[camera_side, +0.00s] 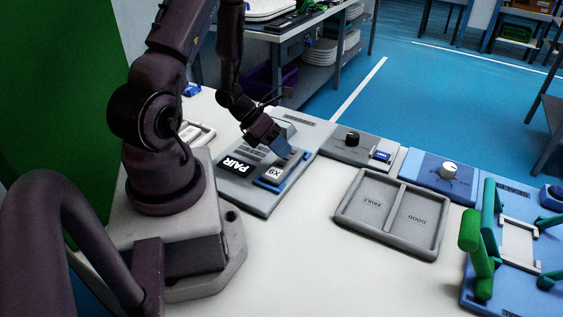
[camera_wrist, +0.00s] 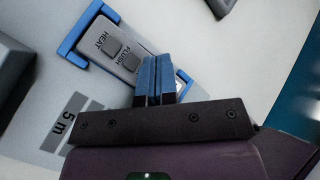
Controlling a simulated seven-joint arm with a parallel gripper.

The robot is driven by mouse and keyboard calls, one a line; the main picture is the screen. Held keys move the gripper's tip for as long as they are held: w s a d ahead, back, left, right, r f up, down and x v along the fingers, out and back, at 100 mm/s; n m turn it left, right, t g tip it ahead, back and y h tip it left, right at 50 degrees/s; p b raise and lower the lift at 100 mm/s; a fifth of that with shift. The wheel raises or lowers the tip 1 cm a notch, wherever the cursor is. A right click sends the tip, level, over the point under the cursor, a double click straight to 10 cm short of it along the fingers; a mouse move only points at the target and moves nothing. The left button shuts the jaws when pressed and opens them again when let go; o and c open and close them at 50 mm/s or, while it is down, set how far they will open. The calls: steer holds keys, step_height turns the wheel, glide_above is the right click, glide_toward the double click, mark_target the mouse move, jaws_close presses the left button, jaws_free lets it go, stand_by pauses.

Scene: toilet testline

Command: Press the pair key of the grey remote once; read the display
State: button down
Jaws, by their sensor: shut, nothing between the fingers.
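The grey remote (camera_wrist: 128,60) lies in a blue holder (camera_wrist: 72,42) in the wrist view. Its HEAT and FLUSH keys show; the part beyond them is mostly hidden behind my fingers, and I see no pair key. I cannot tell whether the tips touch.
A grey two-part tray (camera_side: 343,213) marked FAULT and GOOD stands right of the board. Behind it are a grey knob unit (camera_side: 335,152) and a blue knob unit (camera_side: 430,175). A blue fixture with green parts (camera_side: 470,240) stands at far right. The front white table is clear.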

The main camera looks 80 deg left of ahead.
mark_target(281, 161)
steer(key=shift+r, duration=0.15)
steer(key=shift+r, duration=2.5)
steer(key=shift+d+m, duration=0.1)
steer(key=shift+m, duration=0.4)
steer(key=s+d+r+n+y, duration=0.1)
steer(key=d+r+n, duration=0.4)
steer(key=n, duration=0.6)
steer(key=s+d+r+n+g+y, duration=0.1)
steer(key=d+r+n+y, duration=0.1)
steer(key=d+r+n, duration=0.4)
steer(key=s+d+r+n+g+y, duration=0.1)
steer(key=d+r+n, duration=0.4)
steer(key=r+n, duration=0.7)
steer(key=s+n+y, duration=0.1)
steer(key=n, duration=0.4)
steer(key=shift+d+r+n, duration=0.15)
steer(key=shift+r+n, duration=0.05)
steer(key=shift+n, duration=0.1)
